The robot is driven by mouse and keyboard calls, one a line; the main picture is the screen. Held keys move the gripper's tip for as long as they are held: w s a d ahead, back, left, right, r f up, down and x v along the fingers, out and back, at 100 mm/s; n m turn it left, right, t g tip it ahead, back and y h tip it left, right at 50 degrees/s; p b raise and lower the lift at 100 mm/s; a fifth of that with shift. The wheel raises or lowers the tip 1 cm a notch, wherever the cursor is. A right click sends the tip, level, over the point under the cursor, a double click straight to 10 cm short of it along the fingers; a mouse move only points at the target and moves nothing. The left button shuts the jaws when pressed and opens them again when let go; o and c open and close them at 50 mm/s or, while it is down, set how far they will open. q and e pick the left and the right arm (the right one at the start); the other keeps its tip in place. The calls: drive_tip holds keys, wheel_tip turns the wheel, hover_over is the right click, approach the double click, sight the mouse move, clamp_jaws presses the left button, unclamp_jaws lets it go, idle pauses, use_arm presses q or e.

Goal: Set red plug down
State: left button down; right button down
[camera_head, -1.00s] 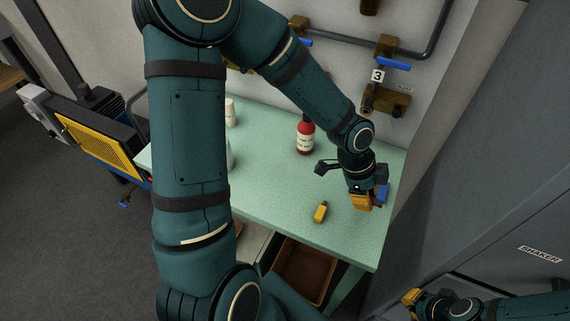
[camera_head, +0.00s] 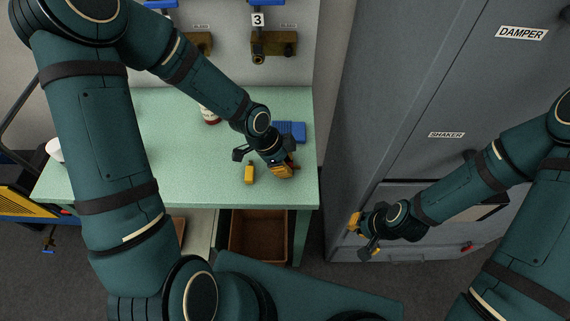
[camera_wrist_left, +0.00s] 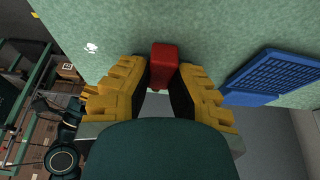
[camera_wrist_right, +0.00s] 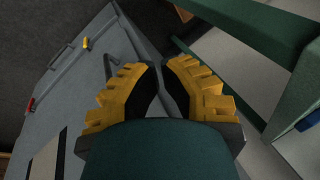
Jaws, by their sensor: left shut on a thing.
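My left gripper (camera_head: 288,172) is over the right front part of the pale green table (camera_head: 110,185). It is shut on the red plug (camera_wrist_left: 164,66), which shows between the yellow fingers in the left wrist view. In the head view the plug is mostly hidden by the gripper. I cannot tell whether the plug touches the table top. My right gripper (camera_head: 358,226) is off to the right of the table, in front of the grey cabinet. Its fingertips nearly meet and hold nothing in the right wrist view (camera_wrist_right: 160,72).
A yellow piece (camera_head: 249,174) lies on the table just left of my left gripper. A brown bin (camera_head: 258,240) is below the table.

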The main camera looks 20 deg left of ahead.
use_arm(q)
drive_tip(key=shift+f, duration=0.2)
drive_tip(key=c, duration=1)
unclamp_jaws()
drive_tip(key=shift+c, duration=0.2)
drive_tip(key=shift+r, duration=0.1)
drive_tip(key=shift+r, duration=0.15)
drive_tip(key=p+v, duration=0.4)
drive_tip(key=v, duration=0.8)
drive_tip(key=shift+s, duration=0.1)
